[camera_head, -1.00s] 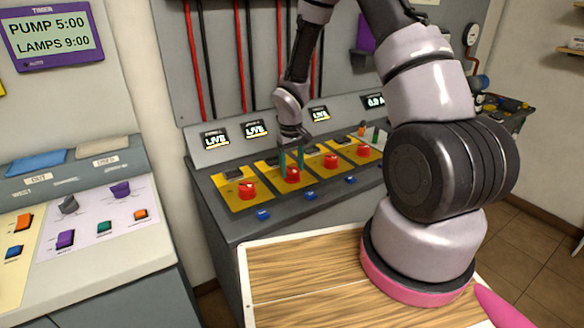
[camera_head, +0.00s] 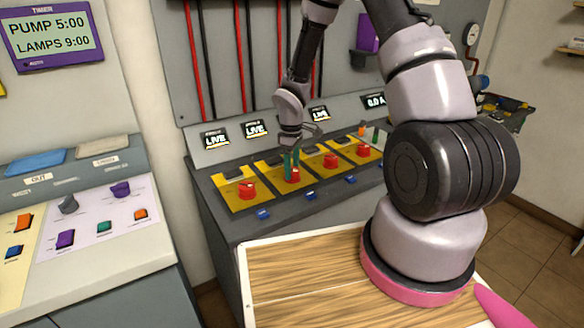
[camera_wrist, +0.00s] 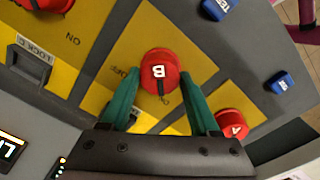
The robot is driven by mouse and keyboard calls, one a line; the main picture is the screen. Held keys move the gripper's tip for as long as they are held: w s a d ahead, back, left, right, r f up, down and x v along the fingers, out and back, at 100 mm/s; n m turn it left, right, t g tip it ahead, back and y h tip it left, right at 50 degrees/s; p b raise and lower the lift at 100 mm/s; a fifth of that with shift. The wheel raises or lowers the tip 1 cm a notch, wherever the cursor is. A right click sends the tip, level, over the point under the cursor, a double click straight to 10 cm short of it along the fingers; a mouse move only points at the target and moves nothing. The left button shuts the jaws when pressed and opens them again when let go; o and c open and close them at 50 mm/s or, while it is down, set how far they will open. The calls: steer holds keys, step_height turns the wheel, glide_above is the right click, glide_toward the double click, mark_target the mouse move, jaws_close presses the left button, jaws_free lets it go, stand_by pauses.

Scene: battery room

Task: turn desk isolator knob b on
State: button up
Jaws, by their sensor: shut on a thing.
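Knob B (camera_wrist: 158,60) is a round red knob with a white "B" label and a dark mark on its rim, on a yellow plate (camera_wrist: 150,32). In the head view it is the second red knob from the left (camera_head: 292,177). My gripper (camera_wrist: 160,88) has its two green fingers on either side of the knob, shut on it. In the head view my gripper (camera_head: 292,164) reaches down to it from above. The lower part of B's plate is partly hidden by my gripper. The small screen behind B reads "LIVE" (camera_head: 256,129).
Knob A (camera_wrist: 232,123) is close beside my right finger in the wrist view. Another red knob (camera_head: 331,160) sits to B's right in the head view. Blue TEST buttons (camera_head: 309,195) line the front edge. A meter screen (camera_head: 374,101) at right reads "0.0 A".

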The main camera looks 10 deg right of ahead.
stand_by(0.4)
steer(key=o, duration=1.4)
steer(key=shift+c, duration=0.2)
step_height(320, 180, up, 11)
steer(key=shift+s+a+f, duration=0.1)
steer(key=s+d+r+m+t, duration=0.2)
steer(key=s+d+r+m, duration=0.15)
steer(key=r, duration=0.65)
steer(key=s+d+r+m+t, duration=0.15)
steer(key=s+r+m, duration=0.3)
steer(key=r, duration=0.65)
steer(key=s+d+r+m+t+y, duration=0.1)
steer(key=s+r+m, duration=0.5)
steer(key=s, duration=0.8)
step_height(320, 180, up, 4)
steer(key=shift+f+m+t+y, duration=0.15)
steer(key=shift+m+t+y, duration=0.15)
steer(key=shift+t+y, duration=0.6)
